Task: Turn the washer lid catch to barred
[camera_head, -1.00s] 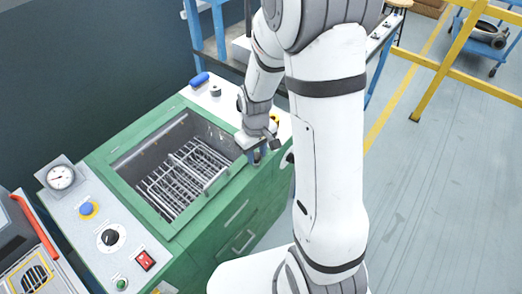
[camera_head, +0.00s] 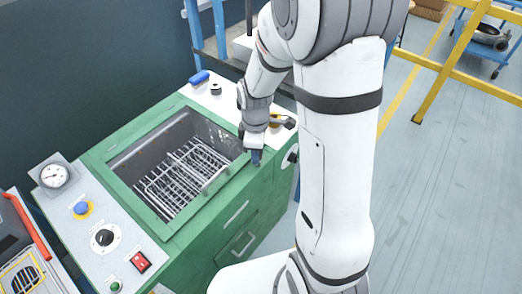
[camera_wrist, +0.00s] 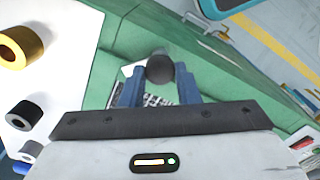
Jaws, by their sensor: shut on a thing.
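The washer is a green cabinet (camera_head: 172,232) with an open basin holding a wire rack (camera_head: 182,180). My gripper (camera_head: 256,158) points down at the basin's right rim in the head view. In the wrist view, its two blue fingers (camera_wrist: 159,88) are shut on a dark round knob, which appears to be the lid catch (camera_wrist: 160,68). The knob shows between the fingertips. In the head view my gripper hides the catch, and I cannot read its setting there.
A gauge (camera_head: 54,174) and a panel with a blue button (camera_head: 82,209), black dial (camera_head: 103,238) and red switch (camera_head: 140,261) are at left. A yellow ring (camera_wrist: 20,46) and black ring (camera_wrist: 25,114) lie on the white top. A black knob (camera_head: 291,156) sits on the cabinet's right side.

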